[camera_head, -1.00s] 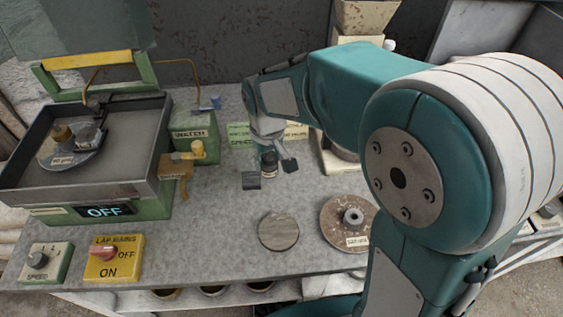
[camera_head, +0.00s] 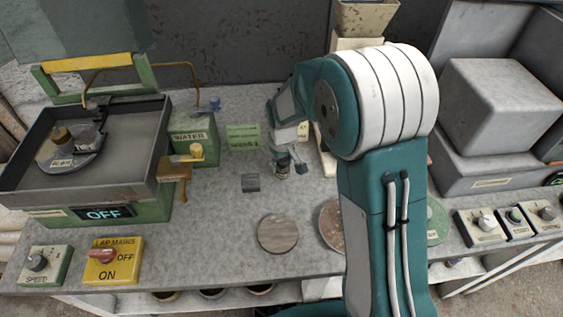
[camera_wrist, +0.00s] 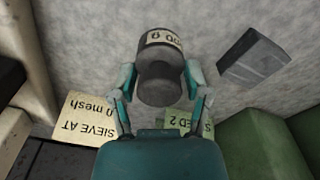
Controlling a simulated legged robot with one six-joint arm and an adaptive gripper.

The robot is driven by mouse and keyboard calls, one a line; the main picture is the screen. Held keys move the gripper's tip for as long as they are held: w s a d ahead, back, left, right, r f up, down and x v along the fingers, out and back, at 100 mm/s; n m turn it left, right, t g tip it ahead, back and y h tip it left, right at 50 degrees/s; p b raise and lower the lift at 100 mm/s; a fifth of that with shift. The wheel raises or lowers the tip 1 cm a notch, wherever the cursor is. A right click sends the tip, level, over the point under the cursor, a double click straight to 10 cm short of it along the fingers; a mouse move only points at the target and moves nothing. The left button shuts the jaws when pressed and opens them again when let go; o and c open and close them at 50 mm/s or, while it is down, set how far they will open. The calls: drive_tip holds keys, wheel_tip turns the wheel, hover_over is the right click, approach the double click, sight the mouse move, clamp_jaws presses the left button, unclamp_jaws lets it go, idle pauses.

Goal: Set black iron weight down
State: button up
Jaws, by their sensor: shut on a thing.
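The black iron weight (camera_wrist: 160,85) is a dark knobbed cylinder with a pale label, between my gripper's fingers in the wrist view. My gripper (camera_wrist: 160,80) is shut on it, one finger on each side. In the head view the gripper (camera_head: 285,165) is over the back middle of the grey bench (camera_head: 215,235), with the weight (camera_head: 282,158) partly hidden by the fingers. I cannot tell whether its base touches the bench.
A dark grey block (camera_head: 250,183) lies just left of the gripper; it also shows in the wrist view (camera_wrist: 253,58). A round plate (camera_head: 278,233) lies in front. Paper notes (camera_head: 243,137) lie behind. The lapping machine (camera_head: 85,165) stands left. My arm hides much of the right.

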sight(283, 161)
drive_tip(key=o, duration=1.3)
drive_tip(key=r, duration=0.8)
drive_tip(key=s+r, duration=0.1)
drive_tip(key=r, duration=0.3)
drive_tip(key=shift+d+r, duration=0.1)
drive_tip(key=shift+r, duration=0.05)
drive_tip(key=s+d+r+m+t, duration=0.1)
drive_tip(key=s+d+r, duration=0.2)
drive_tip(key=s, duration=0.5)
drive_tip(key=s+d+r+m+t, duration=0.2)
drive_tip(key=s+d+r, duration=0.1)
drive_tip(key=s, duration=0.4)
drive_tip(key=s+d+r+m+t, duration=0.1)
drive_tip(key=s+d+r+m, duration=0.1)
drive_tip(key=s, duration=0.6)
drive_tip(key=shift+s+d+r+t, duration=0.15)
drive_tip(key=shift+d+r+t, duration=0.05)
drive_tip(key=shift+d+r, duration=0.3)
drive_tip(key=shift+s+d+r+t, duration=0.15)
drive_tip(key=shift+d+r+t, duration=0.05)
drive_tip(key=shift+d+r, duration=0.25)
